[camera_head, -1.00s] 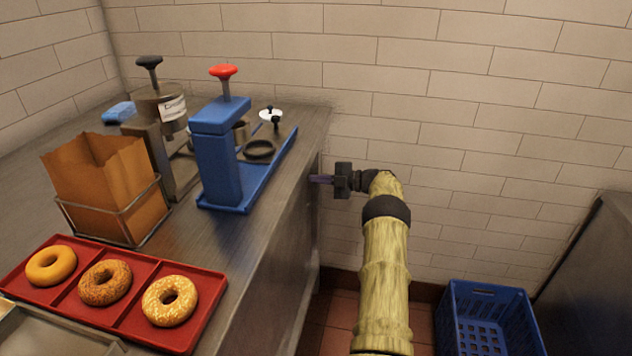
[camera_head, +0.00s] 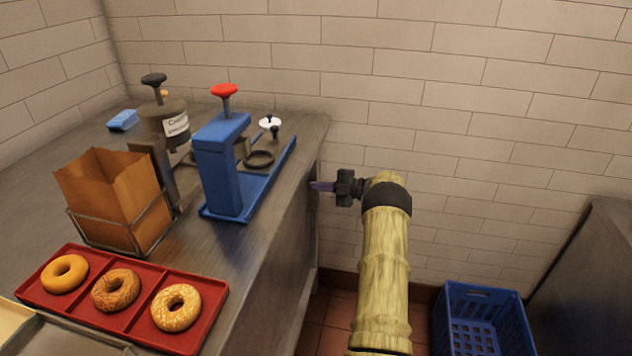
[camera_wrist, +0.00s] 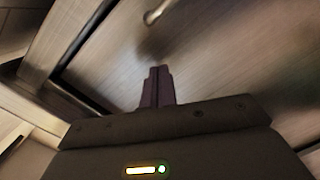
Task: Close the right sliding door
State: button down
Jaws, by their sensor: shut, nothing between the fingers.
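My gripper (camera_head: 322,185) is shut and empty at the right side of the metal counter, close to its front face near the far end. In the wrist view its closed fingers (camera_wrist: 157,84) point at a brushed panel, likely a sliding door (camera_wrist: 215,55), with a metal bar handle (camera_wrist: 157,12) above the fingertips. I cannot tell whether the fingertips touch the panel. A dark frame edge runs along the panel's left side. In the head view the cabinet front (camera_head: 268,275) is seen at a steep angle, so the door's position cannot be told there.
A blue crate (camera_head: 482,310) is on the floor at right. A brick wall (camera_head: 470,110) closes the far end.

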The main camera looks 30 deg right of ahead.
jog(key=f+v, duration=0.1)
jog(key=v, duration=0.7)
jog(key=shift+s+d+r+p, duration=0.2)
jog(key=shift+d+r+p, duration=0.1)
jog(key=shift+r+p, duration=0.15)
jog(key=shift+f, duration=0.1)
